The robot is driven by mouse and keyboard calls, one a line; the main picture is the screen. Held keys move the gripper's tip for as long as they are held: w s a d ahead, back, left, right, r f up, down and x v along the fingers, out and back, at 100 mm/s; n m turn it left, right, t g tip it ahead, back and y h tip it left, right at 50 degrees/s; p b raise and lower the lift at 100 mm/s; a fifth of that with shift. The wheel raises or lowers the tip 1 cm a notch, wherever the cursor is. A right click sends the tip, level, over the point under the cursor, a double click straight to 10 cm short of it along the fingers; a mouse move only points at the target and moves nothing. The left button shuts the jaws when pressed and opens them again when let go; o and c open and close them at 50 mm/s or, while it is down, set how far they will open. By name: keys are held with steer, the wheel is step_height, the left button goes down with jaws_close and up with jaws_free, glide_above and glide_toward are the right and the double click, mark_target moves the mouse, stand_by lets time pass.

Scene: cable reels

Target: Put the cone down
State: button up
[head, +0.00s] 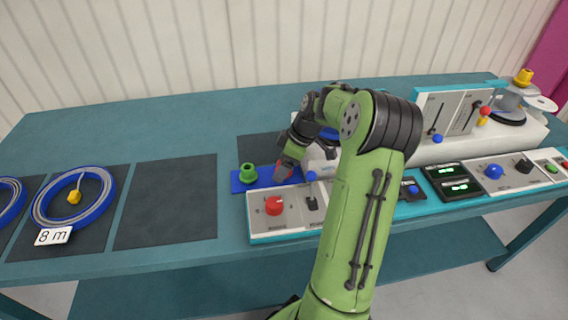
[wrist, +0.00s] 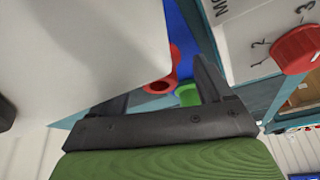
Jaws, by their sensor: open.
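A red cone (head: 282,171) with a hole in its end stands on the blue holder (head: 238,186), at the tip of my gripper (head: 287,164). In the wrist view the red cone (wrist: 160,86) shows between the two spread fingers of my gripper (wrist: 162,90). My gripper is open; I cannot tell whether a finger touches the cone. A green cone (head: 247,174) stands upright on the left of the blue holder, and it also shows in the wrist view (wrist: 188,95). A yellow cone (head: 523,77) sits on top of the machine at the far right.
A panel with a red knob (head: 274,206) lies just in front of the blue holder. A white machine part (head: 320,165) is close right of my gripper. A blue cable coil (head: 108,202) lies on a dark mat at left; the neighbouring dark mat (head: 165,204) is empty.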

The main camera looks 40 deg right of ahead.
steer(key=p+v, duration=0.4)
steer(key=v, duration=0.8)
steer(key=a+r+m+g+h, duration=0.1)
steer(key=a+r, duration=0.2)
steer(key=a, duration=0.6)
steer(key=a+r+m+h, duration=0.1)
steer(key=a+r+h, duration=0.15)
steer(key=a, duration=0.75)
steer(key=s+a+m+t, duration=0.1)
steer(key=s+a+m, duration=0.1)
steer(key=s+a, duration=0.3)
steer(key=s+a+m+t, duration=0.1)
steer(key=s+a+m, duration=0.1)
steer(key=s+a, duration=0.4)
steer(key=s+y, duration=0.1)
steer(key=s, duration=0.3)
steer(key=shift+s+r+m+t, duration=0.15)
steer(key=shift+r+m+t, duration=0.15)
steer(key=shift+t, duration=0.1)
